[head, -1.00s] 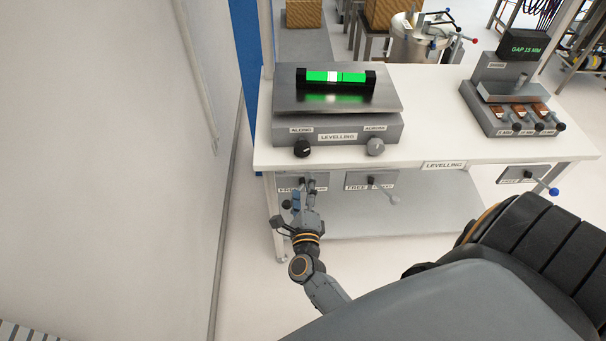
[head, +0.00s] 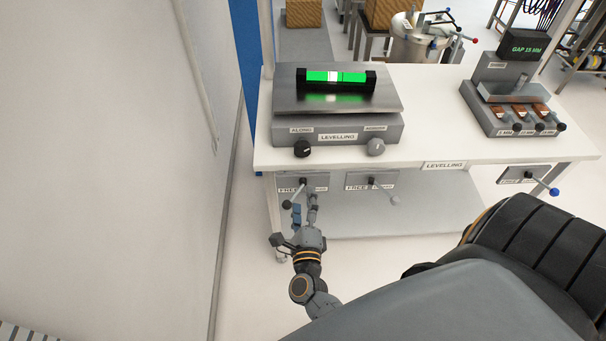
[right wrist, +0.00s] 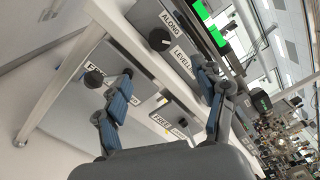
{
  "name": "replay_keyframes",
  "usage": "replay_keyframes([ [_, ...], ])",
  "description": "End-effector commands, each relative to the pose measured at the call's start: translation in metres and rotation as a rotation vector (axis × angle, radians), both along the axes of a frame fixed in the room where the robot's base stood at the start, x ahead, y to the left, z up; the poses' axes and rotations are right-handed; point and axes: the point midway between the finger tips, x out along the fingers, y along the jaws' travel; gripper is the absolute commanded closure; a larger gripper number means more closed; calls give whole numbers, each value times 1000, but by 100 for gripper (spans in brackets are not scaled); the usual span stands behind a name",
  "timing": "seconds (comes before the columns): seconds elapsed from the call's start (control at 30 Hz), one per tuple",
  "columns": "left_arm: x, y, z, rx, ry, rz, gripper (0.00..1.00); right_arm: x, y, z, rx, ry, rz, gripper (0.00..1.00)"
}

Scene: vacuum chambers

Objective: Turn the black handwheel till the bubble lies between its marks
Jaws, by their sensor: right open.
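The black handwheel (head: 302,148) is a small black knob under the ALONG label on the front of the levelling unit (head: 390,130). It also shows in the right wrist view (right wrist: 159,39). The bubble (head: 332,76) is a pale patch in the green vial (head: 355,77) on top, slightly left of the vial's middle; its exact place against the marks is too small to tell. My right gripper (head: 305,203) is open and empty, below the handwheel and in front of the table's edge. Its fingers are spread in the right wrist view (right wrist: 163,82). My left gripper is not in view.
A grey knob (head: 375,147) sits under ACROSS. Below the tabletop, a black-ball lever (head: 287,204) on a panel marked FREE stands just left of my fingers. A second lever (head: 394,200) is to the right. A gap gauge (head: 500,95) stands right. A wall lies left.

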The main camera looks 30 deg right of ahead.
Motion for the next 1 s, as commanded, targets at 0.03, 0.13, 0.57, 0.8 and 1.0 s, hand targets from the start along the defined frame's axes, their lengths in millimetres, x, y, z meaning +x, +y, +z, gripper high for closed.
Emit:
replay_keyframes([
  [0.03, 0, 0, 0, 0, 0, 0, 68, -9, 5, -1, 2, 3, 2, 30],
  [0.13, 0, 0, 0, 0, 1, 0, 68, -23, 13, -1, 0, 2, 0, 30],
  [0.57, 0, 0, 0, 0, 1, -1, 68, -39, 24, 0, 0, 0, 0, 30],
  [0.8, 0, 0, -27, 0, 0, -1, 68, -22, 8, -11, 112, -78, -19, 30],
  [1.0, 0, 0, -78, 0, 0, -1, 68, 19, -21, -16, 450, -285, -24, 30],
])
